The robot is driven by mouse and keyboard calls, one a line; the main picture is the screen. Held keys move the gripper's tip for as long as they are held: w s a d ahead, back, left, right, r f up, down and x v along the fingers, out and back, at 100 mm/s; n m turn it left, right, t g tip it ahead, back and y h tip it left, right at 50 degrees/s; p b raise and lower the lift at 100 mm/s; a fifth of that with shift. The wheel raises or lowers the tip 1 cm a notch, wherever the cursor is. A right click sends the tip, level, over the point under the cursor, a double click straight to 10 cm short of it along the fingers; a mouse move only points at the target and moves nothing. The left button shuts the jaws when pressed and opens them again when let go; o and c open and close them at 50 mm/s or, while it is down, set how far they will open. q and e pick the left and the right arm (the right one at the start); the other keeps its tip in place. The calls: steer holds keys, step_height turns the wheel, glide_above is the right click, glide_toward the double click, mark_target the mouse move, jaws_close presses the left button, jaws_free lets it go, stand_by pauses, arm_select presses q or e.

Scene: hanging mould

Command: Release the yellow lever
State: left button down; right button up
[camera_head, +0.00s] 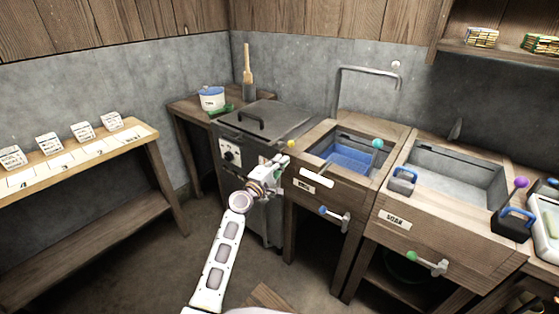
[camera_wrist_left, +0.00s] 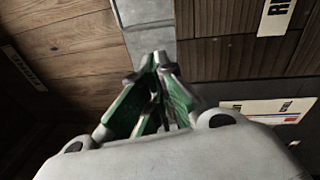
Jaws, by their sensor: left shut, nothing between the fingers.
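The yellow lever (camera_head: 291,143) shows in the head view as a small yellow knob at the left edge of the wooden sink unit, beside the metal cooker. The rest of the lever is hidden behind my left gripper. My left gripper (camera_head: 281,161) is shut and empty, just below and left of the yellow knob. I cannot tell whether it touches the lever. In the left wrist view the green-padded fingers (camera_wrist_left: 155,80) come together at their tips, and no yellow lever shows there. My right gripper is not in view.
A blue-lined basin (camera_head: 345,160) and a grey basin (camera_head: 460,178) stand to the right. A blue-knobbed lever (camera_head: 323,210) and a green-knobbed lever (camera_head: 411,256) stick out in front. The lidded metal cooker (camera_head: 265,122) is behind my gripper. A card shelf (camera_head: 75,160) is at left.

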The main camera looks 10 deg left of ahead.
arm_select(q)
steer(key=s+d+f+p, duration=0.1)
steer(key=s+d, duration=0.1)
steer(key=s, duration=0.6)
steer(key=shift+d, duration=0.4)
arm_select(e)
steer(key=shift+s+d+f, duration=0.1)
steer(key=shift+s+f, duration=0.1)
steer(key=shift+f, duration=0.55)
arm_select(q)
steer(key=shift+s+f, duration=0.1)
steer(key=shift+s, duration=0.05)
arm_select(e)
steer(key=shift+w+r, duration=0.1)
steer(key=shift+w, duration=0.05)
